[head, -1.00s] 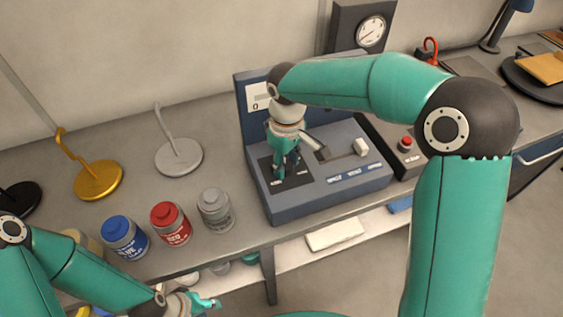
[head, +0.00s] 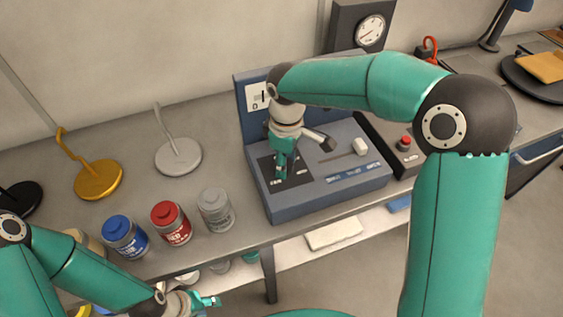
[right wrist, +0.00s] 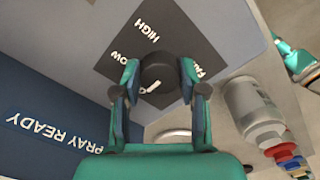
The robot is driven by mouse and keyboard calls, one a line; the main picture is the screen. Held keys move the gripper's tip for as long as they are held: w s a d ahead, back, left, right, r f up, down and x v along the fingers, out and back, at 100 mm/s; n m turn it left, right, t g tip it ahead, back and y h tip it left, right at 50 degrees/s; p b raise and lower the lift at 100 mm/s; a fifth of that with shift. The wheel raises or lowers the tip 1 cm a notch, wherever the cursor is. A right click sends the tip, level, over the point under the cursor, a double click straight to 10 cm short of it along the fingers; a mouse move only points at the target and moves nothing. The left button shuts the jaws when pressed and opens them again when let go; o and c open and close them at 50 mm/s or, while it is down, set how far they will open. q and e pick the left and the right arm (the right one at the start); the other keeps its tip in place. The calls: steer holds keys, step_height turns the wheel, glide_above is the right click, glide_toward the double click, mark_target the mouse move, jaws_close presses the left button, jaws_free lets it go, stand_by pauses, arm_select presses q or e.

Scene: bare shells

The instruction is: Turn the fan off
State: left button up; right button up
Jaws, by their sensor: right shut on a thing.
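The fan knob (right wrist: 158,72) is a dark round dial with a white pointer mark, on a dark plate (right wrist: 143,38) lettered HIGH and LOW, with other lettering partly covered. My right gripper (right wrist: 158,88) is shut on the knob, one finger on each side. In the head view the right gripper (head: 280,174) points down at the dark plate on the blue-grey console (head: 325,192) and hides the knob. My left gripper (head: 208,301) hangs low in front of the bench, apart from everything; its jaw opening is too small to judge.
A white-handled control (head: 360,147) and labels are on the console's right side. A red button box (head: 405,145) stands right of it. Blue (head: 122,238), red (head: 170,224) and grey (head: 215,210) jars line the bench's front edge. Gold (head: 98,180) and silver (head: 178,157) hook stands are behind.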

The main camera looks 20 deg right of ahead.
steer(key=o, duration=1.2)
steer(key=shift+w+a, duration=0.2)
steer(key=shift+c, duration=0.2)
steer(key=shift+d, duration=0.1)
steer(key=shift+s, duration=0.1)
step_height(320, 180, up, 12)
steer(key=shift+f, duration=0.1)
